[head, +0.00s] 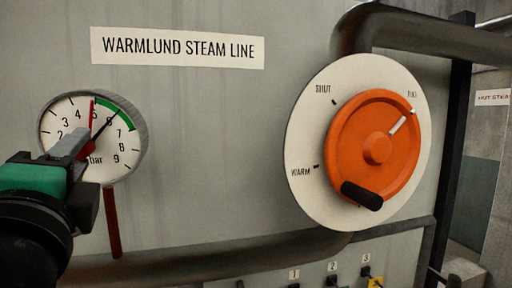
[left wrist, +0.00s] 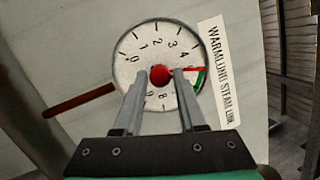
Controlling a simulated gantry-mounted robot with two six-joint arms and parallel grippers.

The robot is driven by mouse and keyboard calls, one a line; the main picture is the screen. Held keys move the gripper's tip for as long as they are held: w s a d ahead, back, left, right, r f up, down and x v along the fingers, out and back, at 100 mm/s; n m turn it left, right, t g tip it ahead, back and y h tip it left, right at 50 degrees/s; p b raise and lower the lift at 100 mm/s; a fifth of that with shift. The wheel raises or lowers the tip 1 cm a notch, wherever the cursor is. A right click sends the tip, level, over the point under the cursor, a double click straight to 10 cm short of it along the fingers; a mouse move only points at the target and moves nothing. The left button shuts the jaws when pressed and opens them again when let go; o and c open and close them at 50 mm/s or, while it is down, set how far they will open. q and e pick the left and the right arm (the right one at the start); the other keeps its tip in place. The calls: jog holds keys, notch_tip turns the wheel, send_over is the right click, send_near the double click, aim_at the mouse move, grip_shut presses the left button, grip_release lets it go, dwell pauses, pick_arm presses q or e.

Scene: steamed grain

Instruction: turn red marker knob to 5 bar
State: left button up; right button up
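The round pressure gauge (head: 134,142) is on the grey panel at left; it also shows in the left wrist view (left wrist: 133,45). Its red knob (left wrist: 160,76) sits at the dial's centre. The red marker (head: 92,112) points at about the 5, by the start of the green band. The black needle (head: 112,114) points further clockwise, into the green band. My left gripper (left wrist: 165,74) is open, with its fingers on either side of the knob. A narrow gap shows at the right finger; contact on the left is unclear. My right gripper is not in view.
A large orange valve wheel (head: 345,135) with a black handle (head: 361,196) is at right, its white mark toward FULL. A thick pipe (head: 205,258) runs below. A sign (head: 178,47) hangs above the gauge. Bare panel lies between gauge and wheel.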

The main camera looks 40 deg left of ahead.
pick_arm(q)
jog(key=shift+o, duration=1.2)
jog(key=b+v, duration=0.3)
jog(key=v, duration=0.8)
jog(key=shift+s+d, duration=0.2)
jog(key=shift+d, duration=0.05)
